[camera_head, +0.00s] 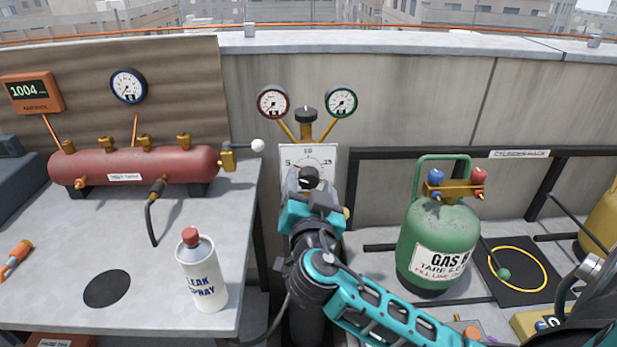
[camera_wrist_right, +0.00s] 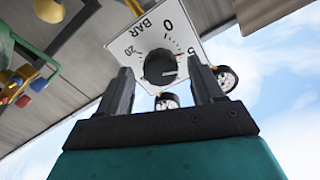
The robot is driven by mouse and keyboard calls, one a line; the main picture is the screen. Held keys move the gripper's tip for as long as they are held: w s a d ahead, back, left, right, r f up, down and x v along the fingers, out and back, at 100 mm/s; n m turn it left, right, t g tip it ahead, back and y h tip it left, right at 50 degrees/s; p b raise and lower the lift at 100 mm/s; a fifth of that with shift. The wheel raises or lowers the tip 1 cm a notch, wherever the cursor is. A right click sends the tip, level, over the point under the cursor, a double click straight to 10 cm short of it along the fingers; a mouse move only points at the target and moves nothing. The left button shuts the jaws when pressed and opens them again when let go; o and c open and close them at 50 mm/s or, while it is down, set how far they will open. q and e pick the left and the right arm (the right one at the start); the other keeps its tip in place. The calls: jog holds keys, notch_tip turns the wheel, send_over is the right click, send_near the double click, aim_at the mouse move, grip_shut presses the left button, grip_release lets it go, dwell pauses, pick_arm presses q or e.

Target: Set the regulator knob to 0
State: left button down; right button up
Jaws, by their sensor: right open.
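The regulator knob (camera_wrist_right: 160,68) is black and round on a white dial plate (camera_wrist_right: 150,35) marked BAR, 0, 5 and 20. A red mark on the knob points right in the wrist view, on the side of the 5 and away from the 0. In the head view the knob (camera_head: 309,172) and the plate (camera_head: 320,155) are partly hidden by my right gripper (camera_head: 311,190). My right gripper (camera_wrist_right: 164,92) is open, with one finger on either side of the knob; I cannot tell whether they touch it. My left gripper is not in view.
Red-rimmed (camera_head: 272,101) and green-rimmed (camera_head: 341,102) gauges stand above the plate. A spray can (camera_head: 203,275) and red tank (camera_head: 130,168) are on the left bench. A green gas cylinder (camera_head: 432,240) stands right of my arm, by a black rack (camera_head: 520,153).

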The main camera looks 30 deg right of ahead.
jog(key=shift+x, duration=1)
jog(key=c, duration=1.1)
